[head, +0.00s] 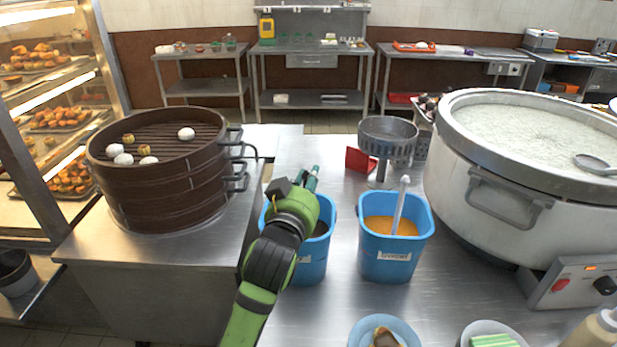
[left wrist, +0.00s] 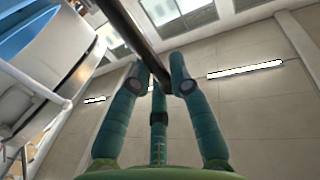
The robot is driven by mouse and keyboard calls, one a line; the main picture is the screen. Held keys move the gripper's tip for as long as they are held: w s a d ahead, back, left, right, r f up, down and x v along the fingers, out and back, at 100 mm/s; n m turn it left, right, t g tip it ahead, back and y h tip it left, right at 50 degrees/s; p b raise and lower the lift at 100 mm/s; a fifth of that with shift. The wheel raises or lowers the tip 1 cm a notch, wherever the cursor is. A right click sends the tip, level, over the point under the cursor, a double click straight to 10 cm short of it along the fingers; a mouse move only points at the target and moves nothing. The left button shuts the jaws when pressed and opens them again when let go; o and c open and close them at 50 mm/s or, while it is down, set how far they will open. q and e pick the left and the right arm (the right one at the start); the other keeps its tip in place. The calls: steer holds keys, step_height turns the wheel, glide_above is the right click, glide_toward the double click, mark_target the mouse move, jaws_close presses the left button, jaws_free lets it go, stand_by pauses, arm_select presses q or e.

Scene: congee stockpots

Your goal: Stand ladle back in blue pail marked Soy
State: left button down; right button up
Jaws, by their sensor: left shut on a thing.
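My left gripper (head: 309,178) is over the back of the left blue pail (head: 312,262). In the left wrist view its teal fingers (left wrist: 160,82) are shut on a dark rod (left wrist: 138,38), which looks like the ladle's handle. The ladle's bowl is not visible, and the arm hides much of this in the head view. The left pail has dark contents, partly hidden by my arm, and a label too small to read. The right blue pail (head: 372,262) holds orange liquid and a pale-handled ladle (head: 400,205). Its label is also unclear. My right gripper is out of view.
A large congee pot (head: 470,180) stands at the right. A metal strainer on a stand (head: 388,135) and a red holder (head: 360,160) are behind the pails. A stacked steamer (head: 165,190) is at the left. A blue bowl (head: 360,330) is at the front.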

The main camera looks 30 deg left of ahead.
arm_select(q)
steer(key=shift+f, duration=0.15)
steer(key=c, duration=1.1)
jaws_free()
